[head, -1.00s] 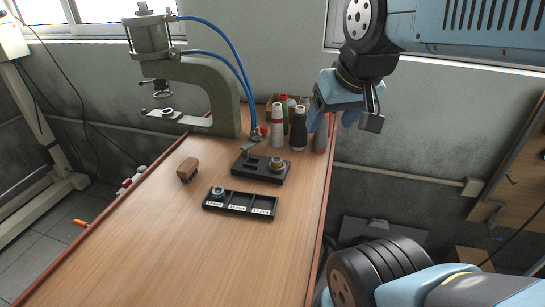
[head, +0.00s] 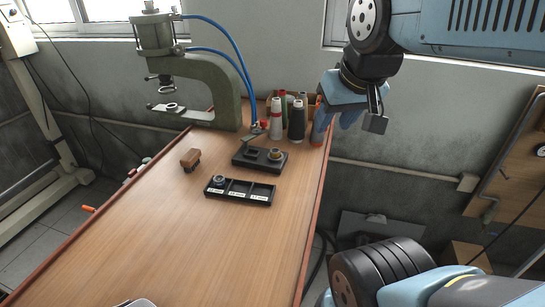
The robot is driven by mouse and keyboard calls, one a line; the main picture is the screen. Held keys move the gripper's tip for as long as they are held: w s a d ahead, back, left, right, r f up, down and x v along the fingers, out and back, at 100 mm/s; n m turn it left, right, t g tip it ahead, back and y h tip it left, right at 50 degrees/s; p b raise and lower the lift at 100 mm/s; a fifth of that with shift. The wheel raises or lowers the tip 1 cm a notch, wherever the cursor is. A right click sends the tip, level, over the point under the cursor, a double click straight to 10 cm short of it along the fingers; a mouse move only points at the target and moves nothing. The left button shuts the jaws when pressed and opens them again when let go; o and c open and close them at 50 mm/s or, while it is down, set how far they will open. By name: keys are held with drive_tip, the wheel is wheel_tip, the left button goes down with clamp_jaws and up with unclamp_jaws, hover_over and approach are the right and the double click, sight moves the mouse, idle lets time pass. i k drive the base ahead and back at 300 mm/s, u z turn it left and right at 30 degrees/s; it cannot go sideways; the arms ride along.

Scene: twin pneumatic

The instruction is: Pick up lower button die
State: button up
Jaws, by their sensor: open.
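A small round metal die (head: 219,180) sits in the left compartment of a black tray (head: 238,201) with three labelled compartments. The other two compartments look empty. Another round metal piece with a brass tone (head: 276,154) sits on the right of a black block (head: 246,166) behind the tray. I cannot tell from the picture which of the two is the lower button die. My gripper (head: 352,120) is open and empty, high at the right, beyond the table's right edge and well apart from both pieces.
A press (head: 217,80) with blue hoses stands at the table's back left. Several bottles (head: 296,122) stand at the back right. A brown wooden-looking block (head: 190,160) lies left of the tray. The table's front (head: 170,245) is mostly clear.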

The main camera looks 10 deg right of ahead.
sight(275, 152)
drive_tip(key=u, duration=0.05)
drive_tip(key=k, duration=0.35)
drive_tip(key=u, duration=1.15)
drive_tip(key=k, duration=1.15)
drive_tip(key=z, duration=1.45)
drive_tip(key=i, duration=1)
